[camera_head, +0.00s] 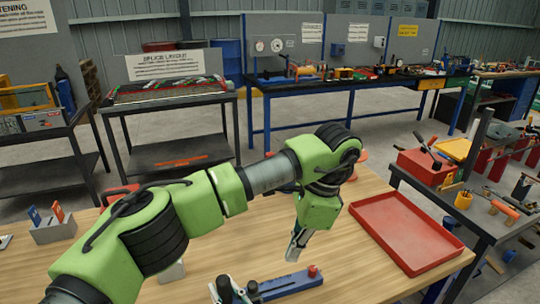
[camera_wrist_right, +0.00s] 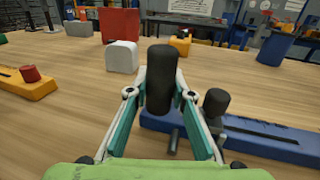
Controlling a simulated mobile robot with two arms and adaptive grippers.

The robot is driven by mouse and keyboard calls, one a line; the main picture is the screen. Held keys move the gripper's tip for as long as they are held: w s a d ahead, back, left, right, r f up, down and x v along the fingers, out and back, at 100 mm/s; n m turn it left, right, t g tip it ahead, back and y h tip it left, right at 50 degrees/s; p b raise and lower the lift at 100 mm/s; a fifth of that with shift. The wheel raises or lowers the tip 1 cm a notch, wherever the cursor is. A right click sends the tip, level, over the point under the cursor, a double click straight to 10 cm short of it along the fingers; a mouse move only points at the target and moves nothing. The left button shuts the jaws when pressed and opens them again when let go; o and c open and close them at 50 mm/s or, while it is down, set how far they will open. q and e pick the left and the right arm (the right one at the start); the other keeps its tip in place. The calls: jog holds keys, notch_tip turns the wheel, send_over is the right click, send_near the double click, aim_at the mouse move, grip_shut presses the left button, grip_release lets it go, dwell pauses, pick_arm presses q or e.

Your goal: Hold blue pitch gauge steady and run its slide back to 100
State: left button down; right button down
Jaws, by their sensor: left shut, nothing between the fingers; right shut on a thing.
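The blue pitch gauge (camera_head: 285,284) lies on the wooden table at the bottom of the head view. It has a red knob (camera_head: 312,271) at its right end and a short black knob (camera_head: 253,288) nearer its left end. In the right wrist view the blue gauge (camera_wrist_right: 265,138) runs off to the right. My right gripper (camera_wrist_right: 160,92) is shut on the gauge's tall black post (camera_wrist_right: 161,75), one finger on each side. My left gripper (camera_head: 296,248) is shut and empty, pointing down above and behind the gauge's right part. The slide's scale reading is too small to tell.
A yellow gauge (camera_wrist_right: 25,84) with a red knob lies to the left in the right wrist view. A white block (camera_wrist_right: 122,57) stands behind. An empty red tray (camera_head: 407,231) sits on the table's right side. A grey holder (camera_head: 54,228) with cards stands at left.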

jog(key=c, duration=1.7)
grip_release()
jog(key=shift+a, duration=0.1)
jog(key=shift+s, duration=0.15)
